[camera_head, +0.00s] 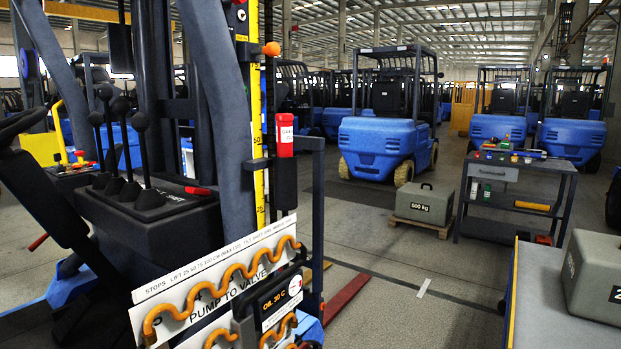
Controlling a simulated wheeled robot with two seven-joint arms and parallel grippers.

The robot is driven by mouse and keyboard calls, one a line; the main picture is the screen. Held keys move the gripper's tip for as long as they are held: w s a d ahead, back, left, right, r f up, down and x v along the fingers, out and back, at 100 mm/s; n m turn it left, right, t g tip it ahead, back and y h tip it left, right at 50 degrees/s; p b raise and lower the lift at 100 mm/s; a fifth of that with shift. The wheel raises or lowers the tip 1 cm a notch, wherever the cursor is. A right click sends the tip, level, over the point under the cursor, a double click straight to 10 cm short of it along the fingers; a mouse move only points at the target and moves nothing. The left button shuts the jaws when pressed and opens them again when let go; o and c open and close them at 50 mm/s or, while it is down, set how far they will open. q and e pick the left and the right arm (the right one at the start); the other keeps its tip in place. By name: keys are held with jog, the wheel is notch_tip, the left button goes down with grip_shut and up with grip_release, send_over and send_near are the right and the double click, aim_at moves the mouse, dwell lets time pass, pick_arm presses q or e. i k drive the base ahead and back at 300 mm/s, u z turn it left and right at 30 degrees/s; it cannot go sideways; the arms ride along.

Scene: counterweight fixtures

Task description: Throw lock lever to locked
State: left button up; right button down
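Neither of my grippers is in view. I cannot tell for sure which part is the lock lever. A lever console (148,200) stands at the left, with several black-knobbed levers (141,150) standing roughly upright. A small red piece (198,190) lies at the console's right edge, beside a dark label too small to read. A yellow lever (59,128) stands tilted farther left, behind the console. An orange knob (271,48) sticks out beside the yellow scale on the mast (246,110). No lock marking is readable.
A panel with orange hose (215,280) fills the front middle. A grey 500 kg weight (425,203) sits on a pallet to the right. A tool cart (515,190) and another grey weight (593,275) on a table stand at right.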

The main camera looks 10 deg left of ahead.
aim_at(191, 190)
jog(key=z, duration=1)
jog(key=i, duration=1.4)
jog(key=u, duration=2.65)
